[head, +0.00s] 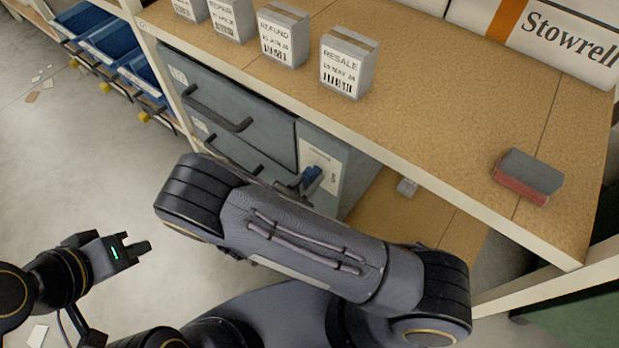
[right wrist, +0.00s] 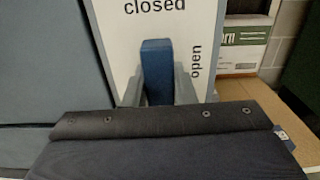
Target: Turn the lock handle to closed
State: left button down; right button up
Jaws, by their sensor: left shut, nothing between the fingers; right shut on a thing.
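The lock handle is blue and sits on a white plate (right wrist: 208,25) on the grey cabinet front. In the right wrist view the handle (right wrist: 157,65) stands upright, its upper end just below the word "closed"; the word "open" is to its right. My right gripper (right wrist: 158,88) is shut on the handle, one grey finger on each side. The handle's lower part is hidden behind my dark wrist. In the head view the handle (head: 313,174) shows just above my right forearm, which hides much of the gripper. My left gripper (head: 141,250) is shut and empty, low at the left over the floor.
Grey drawers (head: 235,110) with dark bar handles are left of the plate, under a wooden shelf (head: 440,100). Several small labelled boxes (head: 347,65), a grey and red block (head: 528,176) and a Stowrell carton (head: 560,35) stand on it. Blue bins (head: 110,42) are at the far left.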

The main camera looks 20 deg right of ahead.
jog(key=o, duration=1)
jog(key=v, duration=0.8)
